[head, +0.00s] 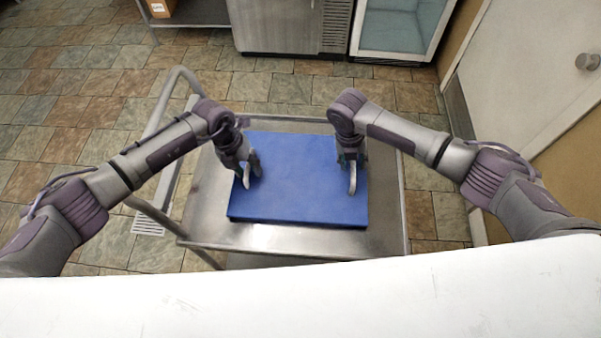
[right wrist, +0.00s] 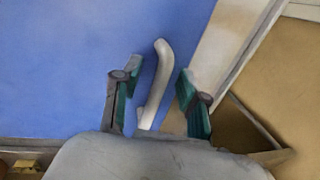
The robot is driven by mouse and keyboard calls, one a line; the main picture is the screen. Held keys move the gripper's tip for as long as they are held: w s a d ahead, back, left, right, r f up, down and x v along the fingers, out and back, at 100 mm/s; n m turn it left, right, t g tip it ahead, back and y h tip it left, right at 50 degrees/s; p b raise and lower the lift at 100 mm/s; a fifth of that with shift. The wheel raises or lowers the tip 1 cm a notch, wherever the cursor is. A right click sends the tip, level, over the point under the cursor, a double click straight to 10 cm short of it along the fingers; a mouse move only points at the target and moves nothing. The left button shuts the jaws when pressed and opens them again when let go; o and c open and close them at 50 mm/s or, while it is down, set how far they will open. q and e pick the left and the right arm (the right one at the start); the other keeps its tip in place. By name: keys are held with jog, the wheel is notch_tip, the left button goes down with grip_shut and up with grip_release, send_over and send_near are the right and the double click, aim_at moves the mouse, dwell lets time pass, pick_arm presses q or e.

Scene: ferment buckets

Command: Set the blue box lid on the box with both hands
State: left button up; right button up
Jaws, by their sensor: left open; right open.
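The blue box lid (head: 300,180) lies flat on a metal cart in the head view, with a thin blue front side showing. I cannot tell whether a box is under it. My left gripper (head: 250,170) is open at the lid's left edge, by a pale handle or finger that I cannot tell apart here. My right gripper (head: 351,172) is open at the lid's right edge. In the right wrist view, the blue lid (right wrist: 60,60) fills the left side, and a pale curved handle (right wrist: 155,85) stands between the open fingers of my right gripper (right wrist: 160,85), apart from both.
The metal cart (head: 385,222) has bare top around the lid and a rail (head: 165,110) on its left. A steel cabinet (head: 285,25) and a glass-front unit (head: 400,28) stand behind. A white surface (head: 300,305) crosses the foreground. Tiled floor is open at left.

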pick_arm(q)
jog(key=shift+f, duration=0.25)
pick_arm(e)
jog(key=shift+f, duration=0.25)
pick_arm(q)
grip_shut()
pick_arm(e)
grip_shut()
pick_arm(q)
jog(key=shift+r, duration=0.1)
pick_arm(e)
jog(key=shift+r, duration=0.1)
